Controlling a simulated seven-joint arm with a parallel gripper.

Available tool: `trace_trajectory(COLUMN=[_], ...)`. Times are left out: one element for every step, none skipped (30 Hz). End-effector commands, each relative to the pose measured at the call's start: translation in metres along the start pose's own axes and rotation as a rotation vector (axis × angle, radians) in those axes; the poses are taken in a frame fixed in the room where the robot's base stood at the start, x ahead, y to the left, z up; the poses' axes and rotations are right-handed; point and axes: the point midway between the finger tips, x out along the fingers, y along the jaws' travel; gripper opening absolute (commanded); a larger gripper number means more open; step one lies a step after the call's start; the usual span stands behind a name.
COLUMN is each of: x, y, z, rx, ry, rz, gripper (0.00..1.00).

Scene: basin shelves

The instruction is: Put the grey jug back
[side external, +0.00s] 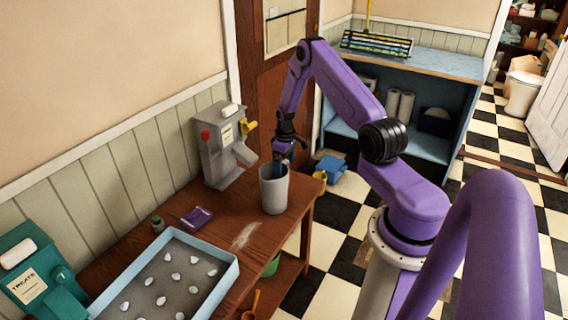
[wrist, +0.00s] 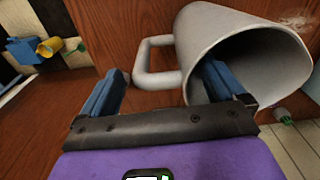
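The grey jug (side external: 274,192) stands upright on the wooden table (side external: 155,240), near its right end. In the wrist view the jug (wrist: 208,28) fills the upper right, with its open mouth towards the camera and its handle (wrist: 143,62) on the left. My gripper (side external: 284,150) is just above the jug's rim, pointing down. In the wrist view my gripper (wrist: 163,72) is open. One blue finger is at the jug's mouth, apparently inside the rim. The other is outside, beyond the handle, with the jug wall between them. No grip on the wall shows.
A grey dispenser (side external: 222,145) stands behind the jug. A blue tray (side external: 165,280) with several pale pieces, a purple packet (side external: 197,217) and a small green-topped jar (side external: 158,223) are on the table. A blue shelf unit (side external: 425,65) stands behind, with free room on its lower shelf.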

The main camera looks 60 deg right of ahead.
Motion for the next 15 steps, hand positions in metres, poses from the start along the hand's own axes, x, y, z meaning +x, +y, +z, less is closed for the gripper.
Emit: trace_trajectory(x=[0.0, 0.0, 0.0, 0.0, -0.001, -0.003, -0.005, -0.008, -0.013, -0.017, -0.021, -0.028, -0.033, -0.039, -0.047], y=[0.0, 0.0, 0.0, 0.0, 0.0, 0.0, 0.0, 0.0, 0.0, 0.0, 0.0, 0.0, 0.0, 0.0, 0.001], z=[0.0, 0.0, 0.0, 0.0, 0.0, 0.0, 0.0, 0.0, 0.0, 0.0, -0.001, -0.001, 0.0, -0.001, -0.001], rx=[0.0, 0.0, 0.0, 0.0, 0.0, 0.0, 0.0, 0.0, 0.0, 0.0, 0.0, 0.0, 0.0, 0.0, 0.0], ry=[0.0, -0.001, -0.001, -0.001, -0.001, 0.0, 0.0, 0.0, 0.001, 0.001, 0.002, 0.002, 0.002, 0.003, 0.003], rz=[0.0, -0.001, -0.001, -0.001, 0.0, 0.0, 0.0, 0.0, 0.001, 0.001, 0.001, 0.002, 0.001, 0.002, 0.002], gripper=[0.96, 0.96, 0.96, 0.96, 0.96, 0.96, 0.96, 0.96, 0.96, 0.96, 0.96, 0.96, 0.96, 0.96, 0.96])
